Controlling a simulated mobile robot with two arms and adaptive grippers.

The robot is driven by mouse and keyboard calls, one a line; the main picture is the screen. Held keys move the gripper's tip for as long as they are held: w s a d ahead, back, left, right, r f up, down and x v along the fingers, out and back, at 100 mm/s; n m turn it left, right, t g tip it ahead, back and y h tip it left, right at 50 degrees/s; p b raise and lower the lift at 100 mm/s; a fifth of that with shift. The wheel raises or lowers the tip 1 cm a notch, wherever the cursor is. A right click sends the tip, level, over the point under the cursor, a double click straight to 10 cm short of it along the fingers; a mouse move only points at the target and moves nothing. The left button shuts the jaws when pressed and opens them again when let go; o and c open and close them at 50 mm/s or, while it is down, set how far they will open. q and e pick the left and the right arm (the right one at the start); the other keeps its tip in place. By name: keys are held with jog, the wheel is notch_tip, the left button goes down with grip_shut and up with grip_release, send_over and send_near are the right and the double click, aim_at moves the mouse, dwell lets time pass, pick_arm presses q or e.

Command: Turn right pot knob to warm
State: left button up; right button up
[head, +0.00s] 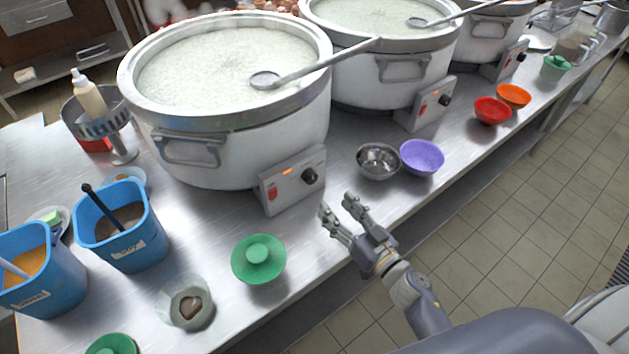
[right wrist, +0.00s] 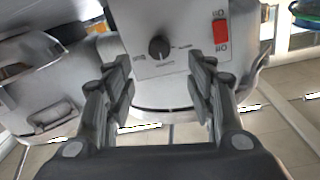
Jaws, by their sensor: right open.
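Three white stockpots with steel rims stand in a row: the nearest pot (head: 235,135), the middle pot (head: 365,82) and the far right pot (head: 490,38). Each has a front control panel with a dark knob; I see the nearest knob (head: 309,175), the middle knob (head: 444,99) and the far right knob (head: 521,57). My right gripper (head: 337,204) is open and empty, in front of the nearest panel. In the right wrist view a black knob (right wrist: 159,48) shows beyond and between the open fingers (right wrist: 163,88), apart from them. Its labels are too blurred to read. My left gripper is out of view.
A steel bowl (head: 379,161) and a purple bowl (head: 422,157) stand just right of the nearest panel. A green lidded container (head: 258,259) and blue tubs (head: 122,225) are at the front left. Ladles (head: 315,63) rest across the pots. The floor (head: 500,230) is clear.

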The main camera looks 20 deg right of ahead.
aim_at(313, 180)
jog(key=x, duration=1)
jog(key=shift+w+a+p, duration=0.1)
jog(key=shift+w+p, duration=0.1)
jog(key=shift+p, duration=0.2)
jog(key=shift+c, duration=0.6)
jog(key=c, duration=1)
